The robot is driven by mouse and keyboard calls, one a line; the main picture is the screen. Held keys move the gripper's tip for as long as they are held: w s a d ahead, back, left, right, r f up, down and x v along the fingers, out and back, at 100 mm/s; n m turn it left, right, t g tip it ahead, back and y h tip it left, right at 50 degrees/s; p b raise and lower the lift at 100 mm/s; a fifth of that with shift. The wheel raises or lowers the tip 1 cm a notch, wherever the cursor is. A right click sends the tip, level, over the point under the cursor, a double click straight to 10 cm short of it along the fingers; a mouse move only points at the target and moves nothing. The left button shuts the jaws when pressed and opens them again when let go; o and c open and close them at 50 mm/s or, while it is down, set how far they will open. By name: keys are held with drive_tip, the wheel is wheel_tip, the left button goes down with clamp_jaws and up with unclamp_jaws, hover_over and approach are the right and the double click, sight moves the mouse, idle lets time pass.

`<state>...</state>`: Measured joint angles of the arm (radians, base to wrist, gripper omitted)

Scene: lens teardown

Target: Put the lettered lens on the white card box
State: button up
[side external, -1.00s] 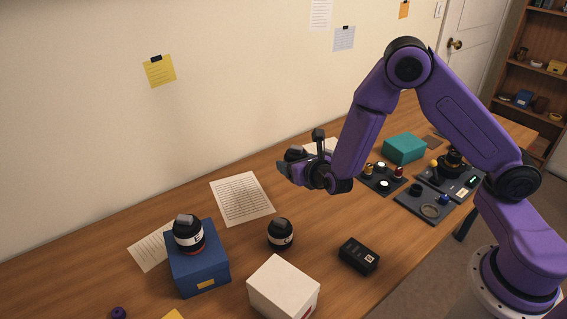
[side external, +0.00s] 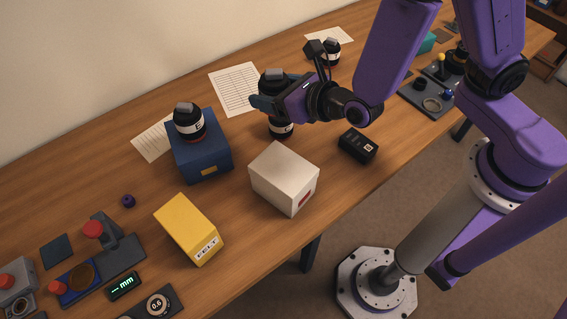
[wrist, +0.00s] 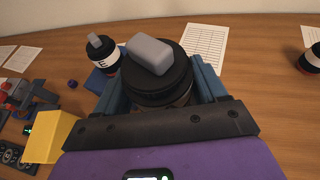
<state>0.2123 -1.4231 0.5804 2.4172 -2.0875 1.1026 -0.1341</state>
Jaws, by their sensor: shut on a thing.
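My gripper (side external: 266,104) is shut on a black lens with a grey cap (side external: 274,80), held upright; it fills the middle of the wrist view (wrist: 160,80) between the blue fingers. Fingers hide its lower part, and I cannot read a letter on it. A lens marked E (side external: 189,122) stands on the blue box (side external: 202,160).
A yellow box (side external: 187,226) stands left of the white box, and a black box (side external: 358,145) lies to its right. Gauges and red-knobbed fixtures (side external: 95,232) fill the lower left. A printed sheet (side external: 232,88) lies flat behind. The table's front edge is close to the white box.

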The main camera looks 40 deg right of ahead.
drive_tip(key=r+n+y, duration=0.1)
drive_tip(key=n+y, duration=0.1)
hover_over(275, 158)
drive_tip(key=w, duration=0.1)
drive_tip(key=shift+g+y, duration=0.3)
drive_tip(key=shift+g, duration=0.1)
drive_tip(key=shift+s+f, duration=0.25)
drive_tip(key=shift+f, duration=1.65)
drive_tip(key=shift+s+f, duration=0.2)
drive_tip(key=shift+f, duration=1.65)
drive_tip(key=shift+f, duration=0.5)
drive_tip(key=shift+f, duration=0.25)
clamp_jaws()
drive_tip(key=o, duration=1.5)
unclamp_jaws()
